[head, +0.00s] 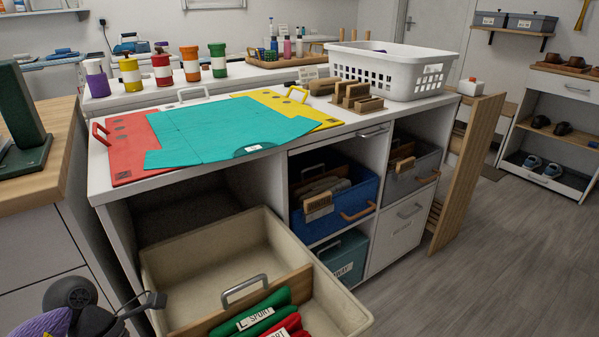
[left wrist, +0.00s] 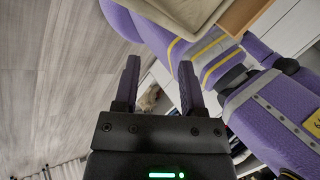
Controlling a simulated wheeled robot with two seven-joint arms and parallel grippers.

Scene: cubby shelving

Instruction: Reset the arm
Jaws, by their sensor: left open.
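My left gripper (left wrist: 158,78) shows in the left wrist view with its two dark fingers apart and nothing between them. Wood-look floor and a blurred pale object lie beyond the fingers. Purple and grey links of my own body fill the right of that view, close to the gripper. In the head view, part of my purple and black arm shows at the bottom left, beside the beige bin (head: 209,247); I cannot make out its fingertips there. My right gripper is in neither view.
The beige bin sticks out from the white cubby unit (head: 247,192) and holds green (head: 262,312) and red folded items. A blue bin (head: 338,205) sits in a cubby. A wooden counter (head: 40,155) stands at left. The floor (head: 480,270) at right is clear.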

